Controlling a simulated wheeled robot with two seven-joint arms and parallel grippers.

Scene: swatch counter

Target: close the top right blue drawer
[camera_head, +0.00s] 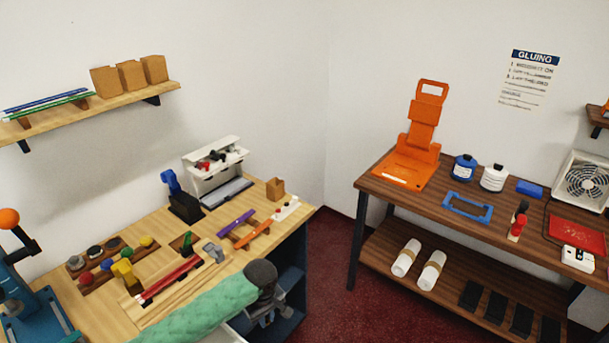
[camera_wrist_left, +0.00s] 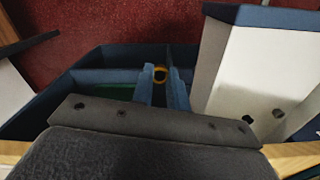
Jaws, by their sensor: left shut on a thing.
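My left gripper (camera_head: 264,318) is at the front edge of the wooden counter, below a green-sleeved arm. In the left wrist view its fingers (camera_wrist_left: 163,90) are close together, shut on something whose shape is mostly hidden. The counter's dark blue base (camera_head: 292,285) shows right of the gripper. My right gripper is out of view.
A pale panel with dark holes (camera_wrist_left: 250,75) stands close right of the fingers. The wooden counter (camera_head: 105,305) holds tools, knobs and a white rack (camera_head: 213,170). A brown table (camera_head: 400,205) stands at the right. Red floor (camera_head: 325,265) lies free between them.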

